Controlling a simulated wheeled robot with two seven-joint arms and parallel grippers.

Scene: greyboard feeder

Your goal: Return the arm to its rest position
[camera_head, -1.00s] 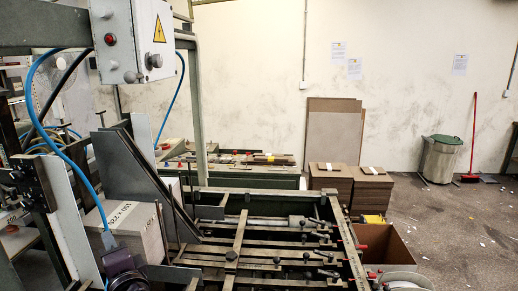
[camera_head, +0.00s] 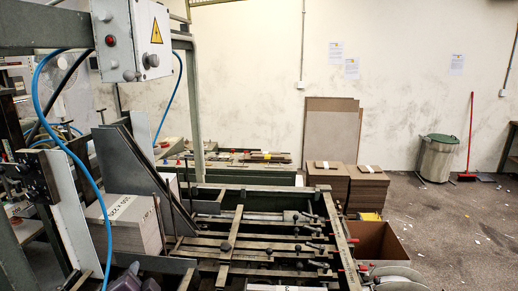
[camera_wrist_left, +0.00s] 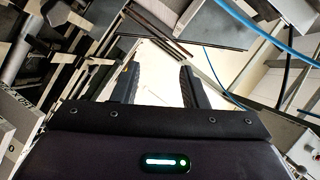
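My left gripper (camera_wrist_left: 157,82) shows in the left wrist view with its two dark fingers well apart. Nothing is seen held between them; a bright background shows through the gap. In the head view only a dark, purplish piece of my left arm (camera_head: 128,282) shows at the bottom edge, low in front of the greyboard stack (camera_head: 125,222) in the feeder. The fingertips cannot be made out there. My right gripper is in neither view.
The feeder's slanted metal plate (camera_head: 140,165), blue hose (camera_head: 62,143) and control box (camera_head: 130,40) stand close on the left. Rails and clamps (camera_head: 265,245) fill the middle. An open cardboard box (camera_head: 378,243) stands right of them. The floor (camera_head: 455,225) at right is mostly clear.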

